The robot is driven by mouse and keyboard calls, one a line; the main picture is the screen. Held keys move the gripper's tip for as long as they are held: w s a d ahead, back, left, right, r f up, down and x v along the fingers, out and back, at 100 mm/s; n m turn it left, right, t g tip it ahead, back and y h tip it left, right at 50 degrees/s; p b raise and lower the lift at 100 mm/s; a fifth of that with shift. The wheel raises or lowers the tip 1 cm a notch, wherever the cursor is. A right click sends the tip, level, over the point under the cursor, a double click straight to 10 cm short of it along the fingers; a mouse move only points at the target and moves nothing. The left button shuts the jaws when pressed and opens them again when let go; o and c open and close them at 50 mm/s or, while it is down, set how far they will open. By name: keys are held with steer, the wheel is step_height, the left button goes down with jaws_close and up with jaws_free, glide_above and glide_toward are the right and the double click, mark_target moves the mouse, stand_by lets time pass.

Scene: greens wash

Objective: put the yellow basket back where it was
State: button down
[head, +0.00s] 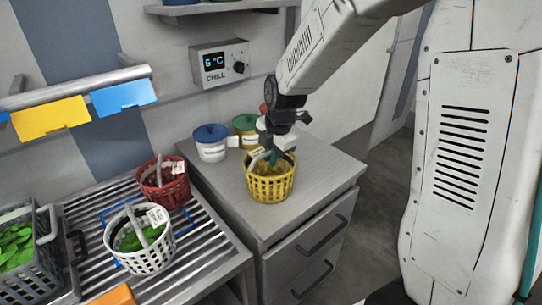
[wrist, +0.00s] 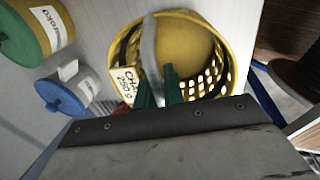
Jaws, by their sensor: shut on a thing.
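The yellow basket (head: 270,188) is at the grey cabinet top (head: 315,172), near its front left edge. It looks upright. I cannot tell whether its bottom touches the top. In the wrist view the yellow basket (wrist: 222,62) has a grey handle (wrist: 150,48) across it and a white tag (wrist: 124,86) reading "CHA… 250 g". My gripper (head: 272,157) is above the basket; its green fingers (wrist: 160,90) are shut on the handle. The grip itself is partly hidden by the wrist in the wrist view.
A blue-lidded jar (head: 211,150) and a green-lidded jar (head: 246,142) stand behind the basket. On the slatted rack (head: 200,252) at left are a red basket (head: 165,195), a white basket (head: 150,258) and blue outlines. A dark crate (head: 42,250) holds leaves. The cabinet's right side is clear.

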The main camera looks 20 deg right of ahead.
steer(key=shift+f, duration=0.1)
steer(key=c, duration=1.5)
jaws_free()
steer(key=a+v, duration=0.1)
steer(key=v, duration=1)
steer(key=s+d+r+m, duration=0.1)
steer(key=s+m, duration=0.9)
steer(key=s, duration=0.4)
steer(key=s+d+r+m+g, duration=0.1)
steer(key=s+r+m, duration=0.1)
steer(key=s+m, duration=0.9)
steer(key=s, duration=0.3)
steer(key=shift+s+d+r+m+h, duration=0.2)
steer(key=shift+d+r+m+h, duration=0.1)
steer(key=shift+h, duration=0.1)
